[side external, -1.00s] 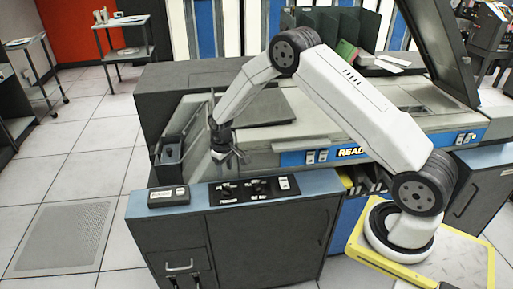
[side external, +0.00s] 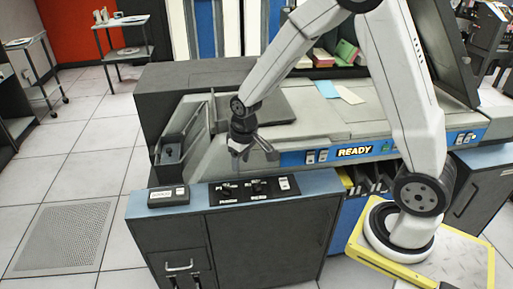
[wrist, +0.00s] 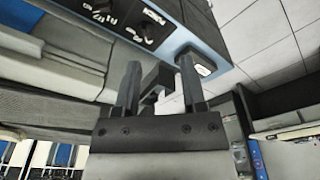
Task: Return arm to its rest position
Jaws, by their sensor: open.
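My gripper (side external: 255,158) hangs from my white arm over the front of the grey card machine (side external: 330,120), above the blue-edged control panel. In the wrist view my gripper (wrist: 160,85) shows its two dark fingers apart, with nothing held between them. The control panel (wrist: 125,25) with its knobs and a lit white button (wrist: 203,70) lies beyond the fingertips. My gripper touches nothing that I can see.
A blue READY strip (side external: 354,151) runs along the machine's front. A small grey box (side external: 168,196) sits on the cabinet's left end. Blue and cream cards (side external: 338,90) lie on the machine top. A cart (side external: 125,45) stands back left.

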